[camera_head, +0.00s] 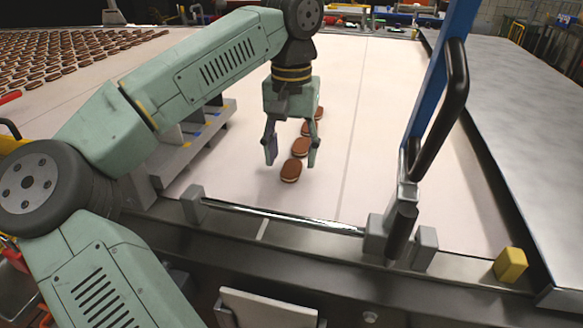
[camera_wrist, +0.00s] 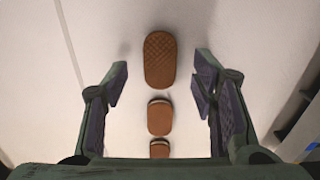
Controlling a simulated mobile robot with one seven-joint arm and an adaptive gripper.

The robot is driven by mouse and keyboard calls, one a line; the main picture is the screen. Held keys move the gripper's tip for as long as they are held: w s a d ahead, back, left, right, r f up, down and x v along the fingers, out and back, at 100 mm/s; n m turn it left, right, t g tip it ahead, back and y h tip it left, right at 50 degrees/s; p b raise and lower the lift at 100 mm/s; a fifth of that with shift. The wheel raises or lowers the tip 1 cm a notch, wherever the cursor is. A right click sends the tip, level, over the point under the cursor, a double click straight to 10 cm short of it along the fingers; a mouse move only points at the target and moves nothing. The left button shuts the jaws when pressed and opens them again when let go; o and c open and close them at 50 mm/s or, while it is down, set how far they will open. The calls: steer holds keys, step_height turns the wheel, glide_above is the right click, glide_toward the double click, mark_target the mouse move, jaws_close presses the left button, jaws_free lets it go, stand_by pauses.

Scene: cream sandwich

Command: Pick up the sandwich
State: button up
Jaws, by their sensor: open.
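Several brown cream sandwiches lie in a row on the pale belt. The front sandwich (camera_head: 291,171) is an oval with a pale cream layer; it also shows largest in the wrist view (camera_wrist: 160,60), with a crosshatched top. A second sandwich (camera_head: 300,147) lies behind it, also seen in the wrist view (camera_wrist: 160,117). A third one (camera_wrist: 159,149) is partly cut off by my gripper body. My gripper (camera_head: 291,160) is open and empty, pointing down above the row. In the wrist view its fingers (camera_wrist: 160,85) stand on either side of the row, apart from the sandwiches.
A metal rail (camera_head: 285,218) crosses the front of the belt (camera_head: 390,120). A blue post with a black handle (camera_head: 443,110) stands at right, near a yellow block (camera_head: 510,264). Grey dividers (camera_head: 190,150) stand at left. Many more sandwiches (camera_head: 60,60) lie at far left.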

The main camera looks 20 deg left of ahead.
mark_target(291, 170)
steer(key=shift+f, duration=1.1)
steer(key=c, duration=0.9)
steer(key=shift+o, duration=0.2)
